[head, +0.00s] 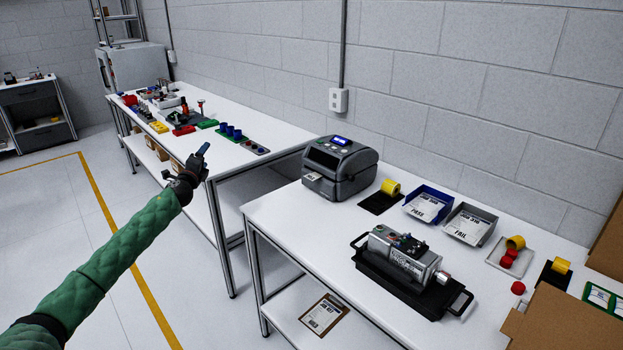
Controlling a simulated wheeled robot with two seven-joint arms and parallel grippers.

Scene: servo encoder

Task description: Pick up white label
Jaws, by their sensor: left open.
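A small white label (313,177) sticks out of the front slot of the dark grey label printer (347,172), which stands at the back left of the near white table (290,225). My left gripper (203,150) is at the end of the green-sleeved arm, to the left of the printer and apart from it. It is open with nothing seen between its fingers. My right gripper is not in view.
A grey servo unit on a black tray (395,280) sits mid-table. Behind it are a blue PASS bin (430,203), a grey FAIL bin (470,224) and yellow rolls (390,187). Cardboard (565,320) stands at right. The table left of the servo is clear.

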